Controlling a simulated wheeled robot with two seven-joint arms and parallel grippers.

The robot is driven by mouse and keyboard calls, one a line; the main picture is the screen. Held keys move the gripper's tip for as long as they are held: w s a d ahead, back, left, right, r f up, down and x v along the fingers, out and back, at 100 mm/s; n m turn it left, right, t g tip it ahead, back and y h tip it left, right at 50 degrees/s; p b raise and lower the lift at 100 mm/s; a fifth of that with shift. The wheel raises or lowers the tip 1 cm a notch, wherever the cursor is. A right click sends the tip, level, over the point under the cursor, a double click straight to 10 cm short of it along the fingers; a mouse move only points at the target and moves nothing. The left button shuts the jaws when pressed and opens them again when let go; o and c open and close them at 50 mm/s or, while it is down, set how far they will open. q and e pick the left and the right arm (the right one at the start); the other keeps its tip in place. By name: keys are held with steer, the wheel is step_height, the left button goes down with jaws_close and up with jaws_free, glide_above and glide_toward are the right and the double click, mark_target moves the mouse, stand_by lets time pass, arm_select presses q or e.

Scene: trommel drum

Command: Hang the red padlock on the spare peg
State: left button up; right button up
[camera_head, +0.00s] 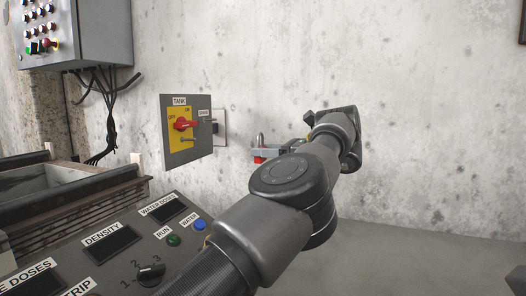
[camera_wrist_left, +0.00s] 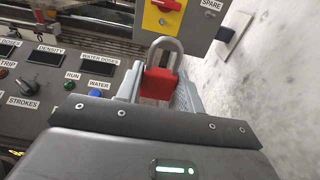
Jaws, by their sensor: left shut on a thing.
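The red padlock (camera_wrist_left: 157,86) is held between the fingers of my left gripper (camera_wrist_left: 158,92), its grey shackle pointing up, away from the wrist in the left wrist view. In the head view the padlock (camera_head: 259,158) shows small at the tip of my left gripper (camera_head: 275,152), apart from and to the right of the grey tank panel (camera_head: 172,155). The panel bears a SPARE label (camera_head: 204,113) at its right side, with a small dark part near it. I cannot clearly make out the spare peg. My right gripper is not in view.
A red switch handle (camera_head: 184,124) sits on a yellow plate on the panel. A pale wall plate (camera_head: 220,128) is just right of the panel. A control console (camera_head: 130,250) lies below left, a button box (camera_head: 90,35) above. The concrete wall to the right is bare.

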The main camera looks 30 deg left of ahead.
arm_select(q)
steer(key=shift+d, duration=0.15)
steer(key=shift+w+d+b, duration=0.2)
steer(key=shift+d+b, duration=0.2)
steer(key=shift+d, duration=1.05)
steer(key=shift+w+d+b, duration=0.15)
steer(key=shift+d+b, duration=0.25)
steer(key=shift+d, duration=1.05)
